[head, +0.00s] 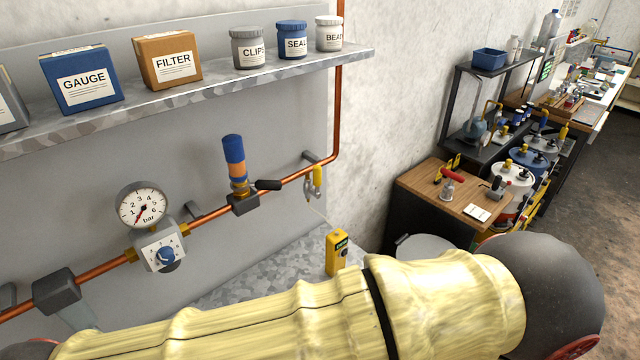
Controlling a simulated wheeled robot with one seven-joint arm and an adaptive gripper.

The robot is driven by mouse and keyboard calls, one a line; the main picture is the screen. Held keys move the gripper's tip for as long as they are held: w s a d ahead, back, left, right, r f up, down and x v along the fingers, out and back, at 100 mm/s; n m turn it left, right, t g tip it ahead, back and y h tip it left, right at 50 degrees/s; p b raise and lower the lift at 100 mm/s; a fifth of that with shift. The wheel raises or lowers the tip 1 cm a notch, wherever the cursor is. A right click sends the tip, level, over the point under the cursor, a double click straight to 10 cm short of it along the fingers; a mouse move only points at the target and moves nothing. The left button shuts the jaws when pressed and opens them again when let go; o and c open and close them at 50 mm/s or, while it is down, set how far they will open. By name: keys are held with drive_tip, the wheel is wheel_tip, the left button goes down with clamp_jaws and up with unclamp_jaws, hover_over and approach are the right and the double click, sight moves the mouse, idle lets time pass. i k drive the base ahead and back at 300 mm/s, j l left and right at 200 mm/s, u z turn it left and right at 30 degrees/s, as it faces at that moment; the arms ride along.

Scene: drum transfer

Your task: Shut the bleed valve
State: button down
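A copper pipe (212,212) runs along the grey wall panel and turns upward at the right. Near its right end hangs a small valve with a yellow handle (317,180), which may be the bleed valve; no label on it is readable. The handle stands upright, across the sloping pipe. Left of it is a fitting with a blue and orange cylinder (235,160) and a black lever (268,184). Further left are a round bar gauge (143,205) with a red needle and a dial block with a blue knob (165,255). My gripper is out of view.
My yellow-sleeved arm crosses the bottom. A yellow device (337,252) stands on the metal bench (250,268) below the pipe. A shelf (200,92) above holds boxes and jars. At the right are a wooden-topped cabinet (428,190) and several drums.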

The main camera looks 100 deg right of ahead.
sight(317, 169)
drive_tip(key=z, duration=3.55)
